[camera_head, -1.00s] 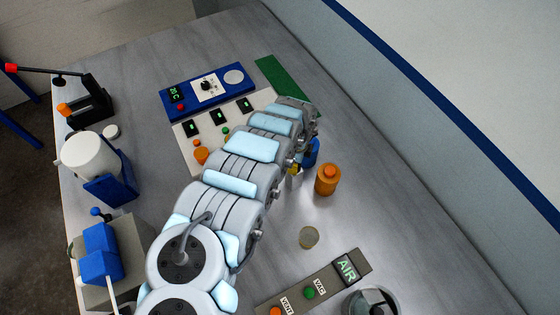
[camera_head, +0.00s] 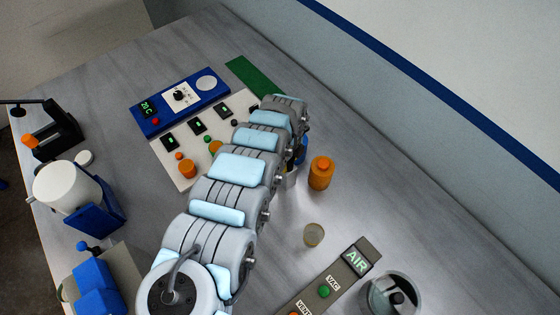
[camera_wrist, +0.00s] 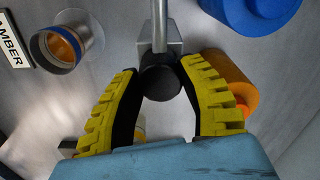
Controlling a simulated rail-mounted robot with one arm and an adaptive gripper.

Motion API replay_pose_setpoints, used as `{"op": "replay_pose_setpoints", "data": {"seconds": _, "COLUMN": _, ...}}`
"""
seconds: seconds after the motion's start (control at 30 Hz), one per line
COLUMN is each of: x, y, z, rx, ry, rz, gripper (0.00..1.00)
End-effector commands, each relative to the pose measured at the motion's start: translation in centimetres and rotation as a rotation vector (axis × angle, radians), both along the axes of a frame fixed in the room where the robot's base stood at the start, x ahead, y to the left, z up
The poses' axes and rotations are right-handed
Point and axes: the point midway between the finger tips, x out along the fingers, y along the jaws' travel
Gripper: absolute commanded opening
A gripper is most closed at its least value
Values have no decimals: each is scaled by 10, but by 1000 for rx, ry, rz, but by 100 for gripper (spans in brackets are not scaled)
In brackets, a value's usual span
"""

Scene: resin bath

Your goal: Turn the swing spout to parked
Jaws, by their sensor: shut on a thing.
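In the wrist view, my gripper (camera_wrist: 160,72) has its yellow and black fingers closed around a dark round knob (camera_wrist: 160,84). The knob sits at the end of a metal block and rod (camera_wrist: 160,25), which looks like the swing spout and runs to the top edge of the view. The far end of the rod is out of that view. In the head view my arm hides the gripper and the knob. I cannot read a parked mark in either view.
An orange bottle (camera_head: 320,175) stands close to the gripper; an orange cylinder (camera_wrist: 230,80) shows right beside the right finger. A ringed port (camera_wrist: 65,48) lies left. A control panel (camera_head: 185,155) is left of my arm. A small cup (camera_head: 313,235) and AIR panel (camera_head: 335,275) stand right.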

Motion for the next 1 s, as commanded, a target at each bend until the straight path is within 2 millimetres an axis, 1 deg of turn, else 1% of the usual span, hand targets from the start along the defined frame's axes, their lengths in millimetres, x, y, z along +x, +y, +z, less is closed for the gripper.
{"op": "replay_pose_setpoints", "data": {"seconds": 0.3, "x": 0, "y": -1, "z": -1, "rx": -1, "ry": 1, "rz": -3, "gripper": 0}}
{"op": "replay_pose_setpoints", "data": {"seconds": 0.33, "x": 0, "y": -1, "z": -1, "rx": -1, "ry": 1, "rz": -3, "gripper": 47}}
{"op": "replay_pose_setpoints", "data": {"seconds": 0.37, "x": 0, "y": -1, "z": -1, "rx": -1, "ry": 1, "rz": -3, "gripper": 55}}
{"op": "replay_pose_setpoints", "data": {"seconds": 0.4, "x": 0, "y": -1, "z": -1, "rx": -1, "ry": 1, "rz": -3, "gripper": 67}}
{"op": "replay_pose_setpoints", "data": {"seconds": 0.43, "x": 0, "y": -1, "z": 0, "rx": 0, "ry": 0, "rz": -3, "gripper": 70}}
{"op": "replay_pose_setpoints", "data": {"seconds": 0.77, "x": 0, "y": 0, "z": 2, "rx": 1, "ry": -1, "rz": -1, "gripper": 70}}
{"op": "replay_pose_setpoints", "data": {"seconds": 0.87, "x": 1, "y": 1, "z": 8, "rx": 0, "ry": -3, "rz": 0, "gripper": 70}}
{"op": "replay_pose_setpoints", "data": {"seconds": 1.0, "x": 2, "y": 2, "z": 25, "rx": 2, "ry": -4, "rz": 0, "gripper": 70}}
